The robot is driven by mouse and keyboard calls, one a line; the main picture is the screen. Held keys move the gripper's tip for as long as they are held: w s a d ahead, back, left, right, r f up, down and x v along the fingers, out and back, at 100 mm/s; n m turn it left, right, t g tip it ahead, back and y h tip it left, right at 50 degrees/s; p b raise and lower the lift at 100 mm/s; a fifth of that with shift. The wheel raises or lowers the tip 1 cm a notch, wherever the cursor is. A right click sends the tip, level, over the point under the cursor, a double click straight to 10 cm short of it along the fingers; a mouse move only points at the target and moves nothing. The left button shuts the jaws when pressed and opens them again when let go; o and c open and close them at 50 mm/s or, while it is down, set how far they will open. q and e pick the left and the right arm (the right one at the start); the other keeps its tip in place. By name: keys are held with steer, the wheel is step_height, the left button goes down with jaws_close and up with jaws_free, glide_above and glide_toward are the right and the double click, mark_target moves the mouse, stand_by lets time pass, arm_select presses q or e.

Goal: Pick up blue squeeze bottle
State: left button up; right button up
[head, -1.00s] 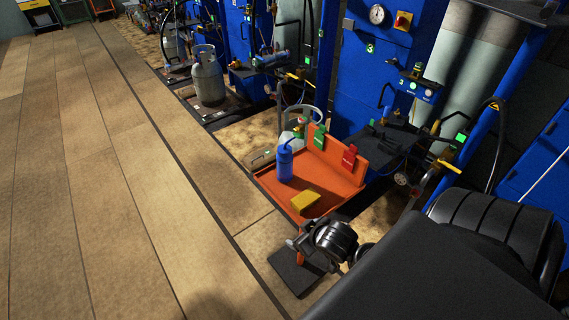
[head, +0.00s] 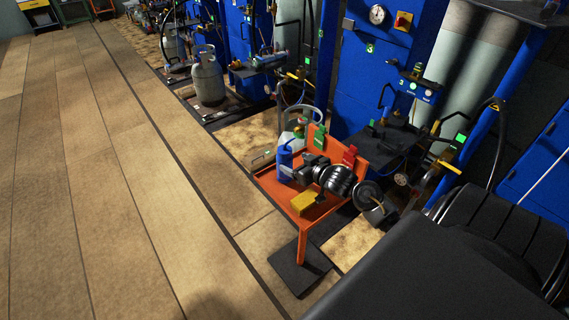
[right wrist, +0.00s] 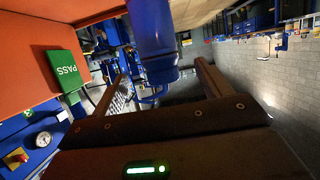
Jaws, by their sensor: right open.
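The blue squeeze bottle (head: 285,158) stands upright on the orange stand (head: 303,232), near its left side. My right gripper (head: 296,174) is at the bottle's right side, low over the tray, and hides part of the bottle's lower body. In the right wrist view the bottle (right wrist: 154,38) shows between the two open fingers of my right gripper (right wrist: 158,72). The jaws are apart, and I cannot tell whether either finger touches the bottle. My left gripper is not in view.
A yellow block (head: 305,203) lies on the tray just in front of my right gripper. A green tag (head: 320,136) and a red tag (head: 349,157) are on the raised back panel. A grey gas cylinder (head: 208,80) stands farther back. The wooden floor at left is clear.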

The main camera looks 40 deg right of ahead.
mark_target(289, 159)
steer(key=shift+p+x, duration=0.45)
steer(key=shift+x, duration=3.2)
steer(key=shift+s+f, duration=0.1)
steer(key=shift+f, duration=0.05)
steer(key=c, duration=1.1)
steer(key=shift+d, duration=0.1)
steer(key=shift+c, duration=0.8)
